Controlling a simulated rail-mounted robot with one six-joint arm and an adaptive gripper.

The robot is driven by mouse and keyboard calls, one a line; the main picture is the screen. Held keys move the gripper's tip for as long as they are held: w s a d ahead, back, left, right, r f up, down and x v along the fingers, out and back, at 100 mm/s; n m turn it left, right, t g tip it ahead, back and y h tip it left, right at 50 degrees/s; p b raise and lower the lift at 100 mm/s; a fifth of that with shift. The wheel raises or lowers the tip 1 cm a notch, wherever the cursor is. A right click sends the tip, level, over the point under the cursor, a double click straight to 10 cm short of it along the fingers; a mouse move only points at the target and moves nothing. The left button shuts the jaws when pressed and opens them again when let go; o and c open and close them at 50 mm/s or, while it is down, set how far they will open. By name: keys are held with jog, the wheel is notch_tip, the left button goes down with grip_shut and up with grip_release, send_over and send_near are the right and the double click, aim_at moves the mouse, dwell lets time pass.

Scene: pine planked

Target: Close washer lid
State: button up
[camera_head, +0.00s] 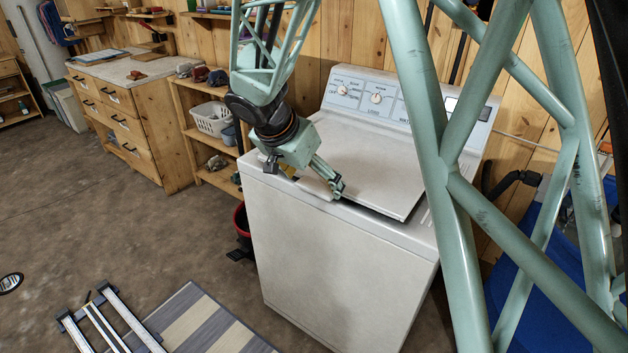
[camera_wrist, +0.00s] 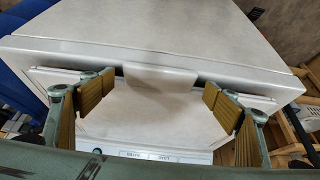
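The white washer (camera_head: 335,265) stands against the plank wall, with its control panel (camera_head: 377,98) at the back. Its lid (camera_head: 375,155) lies almost flat, with a dark gap under its front right edge, so it looks slightly raised. In the wrist view the lid (camera_wrist: 150,115) fills the middle, with a protruding tab (camera_wrist: 160,78) at its front edge. My gripper (camera_head: 303,176) is over the front left part of the lid. In the wrist view its fingers (camera_wrist: 158,100) are spread wide on either side of the tab, with nothing between them. I cannot tell whether they touch the lid.
A wooden shelf with a white basket (camera_head: 211,118) stands left of the washer. A striped mat (camera_head: 205,325) lies on the floor in front. The floor at left is mostly clear.

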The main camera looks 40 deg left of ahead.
jog(key=shift+w+r, duration=0.15)
jog(key=shift+w, duration=0.1)
dwell(0.3)
